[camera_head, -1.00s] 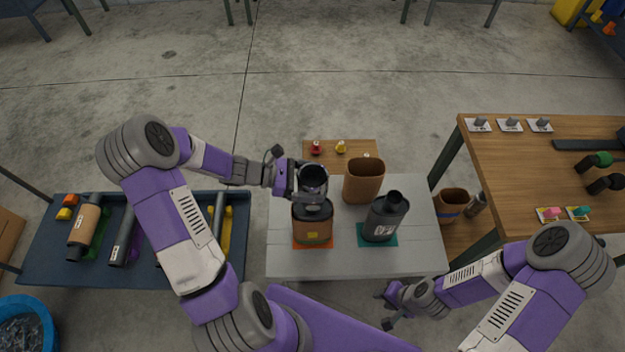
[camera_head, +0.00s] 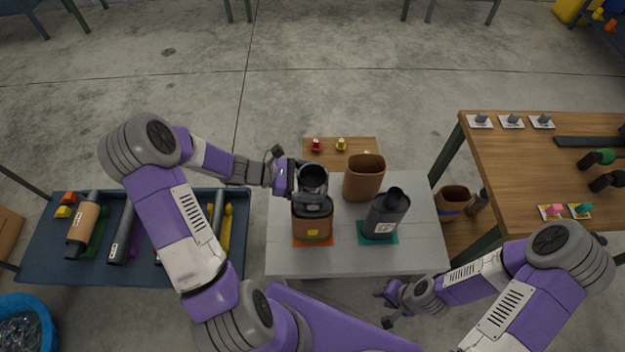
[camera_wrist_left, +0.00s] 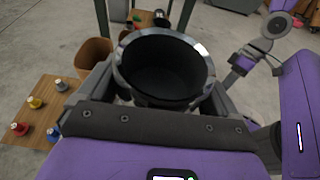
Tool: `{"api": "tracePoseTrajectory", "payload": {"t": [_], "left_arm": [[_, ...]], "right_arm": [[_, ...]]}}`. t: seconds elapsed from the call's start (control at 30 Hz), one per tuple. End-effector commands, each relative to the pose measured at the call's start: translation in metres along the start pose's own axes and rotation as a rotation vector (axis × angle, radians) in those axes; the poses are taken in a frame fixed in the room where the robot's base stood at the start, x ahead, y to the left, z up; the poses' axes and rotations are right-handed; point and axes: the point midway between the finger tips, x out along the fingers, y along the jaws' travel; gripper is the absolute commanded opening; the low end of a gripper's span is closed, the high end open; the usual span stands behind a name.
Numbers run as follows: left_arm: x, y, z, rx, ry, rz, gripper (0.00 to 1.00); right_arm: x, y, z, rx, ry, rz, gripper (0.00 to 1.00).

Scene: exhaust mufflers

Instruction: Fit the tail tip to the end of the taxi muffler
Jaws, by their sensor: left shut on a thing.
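The tail tip (camera_head: 314,176) is a dark, open-mouthed cylinder with a shiny rim. My left gripper (camera_head: 300,184) is shut on it, and its wide mouth faces up in the left wrist view (camera_wrist_left: 168,72). A brown muffler (camera_head: 313,222) with a dark top and a yellow label, seemingly the taxi muffler, stands upright on an orange mat. The tip is at its upper end; the join is hidden, so I cannot tell whether they touch. My right gripper (camera_head: 386,306) is empty, fingers apart, near the front of the grey table.
A dark muffler (camera_head: 386,216) stands on a teal mat on the grey table (camera_head: 345,261), near an open brown container (camera_head: 364,178). A small wooden table (camera_head: 357,147) behind holds small coloured objects. A blue bench (camera_head: 56,258) with pipes is left; a wooden workbench (camera_head: 545,175) is right.

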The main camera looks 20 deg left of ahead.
Motion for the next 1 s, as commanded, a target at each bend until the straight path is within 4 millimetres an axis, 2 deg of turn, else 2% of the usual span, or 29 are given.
{"api": "tracePoseTrajectory", "payload": {"t": [0.27, 0.3, 0.33, 0.63, 1.0], "left_arm": [[0.0, 0.0, 0.001, 0.001, -0.001, 0.0, 0.62], [0.0, 0.0, 0.001, 0.001, -0.001, 0.0, 0.96], [0.0, 0.0, 0.001, 0.0, -0.001, 0.0, 1.0], [-0.005, 0.0, 0.0, 0.0, 0.001, 0.001, 1.0], [-0.062, 0.001, 0.002, 0.0, 0.001, 0.002, 1.0]], "right_arm": [[0.0, 0.0, 0.0, 0.0, 0.0, 0.0, 0.38], [0.0, 0.0, 0.0, 0.0, 0.0, 0.0, 0.38], [0.0, 0.0, 0.0, 0.0, 0.0, 0.0, 0.38], [-0.002, -0.001, 0.0, 0.0, 0.0, 0.0, 0.38], [-0.021, -0.008, 0.001, 0.0, 0.0, 0.0, 0.38]]}}
